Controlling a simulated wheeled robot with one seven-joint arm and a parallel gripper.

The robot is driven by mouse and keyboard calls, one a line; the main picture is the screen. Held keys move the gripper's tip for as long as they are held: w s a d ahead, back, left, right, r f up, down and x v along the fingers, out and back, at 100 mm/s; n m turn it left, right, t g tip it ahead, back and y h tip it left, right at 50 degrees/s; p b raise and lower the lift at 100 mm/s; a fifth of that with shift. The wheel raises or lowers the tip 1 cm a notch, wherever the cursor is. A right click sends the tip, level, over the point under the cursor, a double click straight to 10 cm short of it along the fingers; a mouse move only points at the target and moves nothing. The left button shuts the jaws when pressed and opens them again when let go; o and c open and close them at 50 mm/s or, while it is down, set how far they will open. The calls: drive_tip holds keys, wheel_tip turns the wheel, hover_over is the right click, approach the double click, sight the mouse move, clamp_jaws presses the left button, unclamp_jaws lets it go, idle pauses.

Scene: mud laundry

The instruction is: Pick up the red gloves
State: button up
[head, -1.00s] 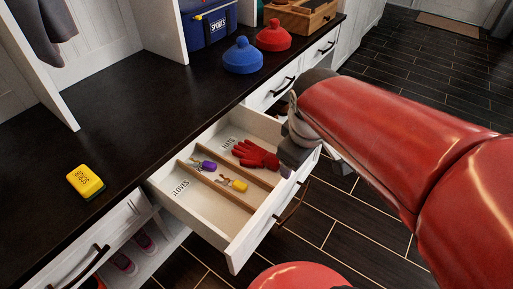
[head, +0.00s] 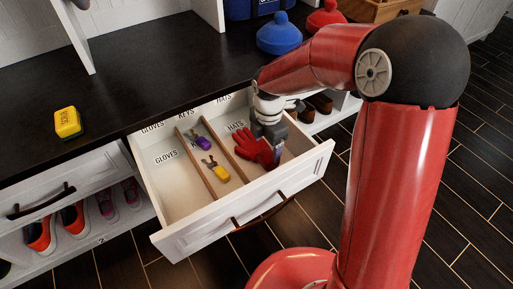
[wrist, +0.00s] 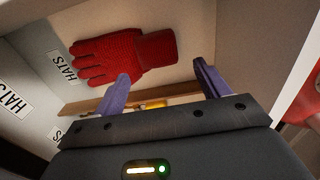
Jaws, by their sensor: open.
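The red gloves (head: 252,147) lie in the right compartment of the open drawer, the one labelled HATS. In the wrist view the red gloves (wrist: 126,55) lie flat ahead of my fingertips, fingers to the left and cuff to the right. My gripper (head: 274,158) points down into that compartment at the right side of the gloves. In the wrist view my gripper (wrist: 162,75) is open, with its two purple fingers apart and the cuff beyond the gap. I cannot tell whether a finger touches the gloves.
The drawer (head: 165,221) has wooden dividers close to the gloves. Keys with a purple tag (head: 204,143) and a yellow tag (head: 221,173) lie in the middle compartment. A yellow sponge (head: 68,122) and a blue hat (head: 285,35) are on the dark counter (head: 150,75).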

sight(268, 154)
drive_tip(key=f, duration=0.3)
drive_tip(key=f+b, duration=0.1)
drive_tip(key=f, duration=0.1)
drive_tip(key=shift+w+d+f, duration=0.1)
drive_tip(key=shift+w+d, duration=0.15)
drive_tip(key=shift+c, duration=0.4)
drive_tip(key=c, duration=1)
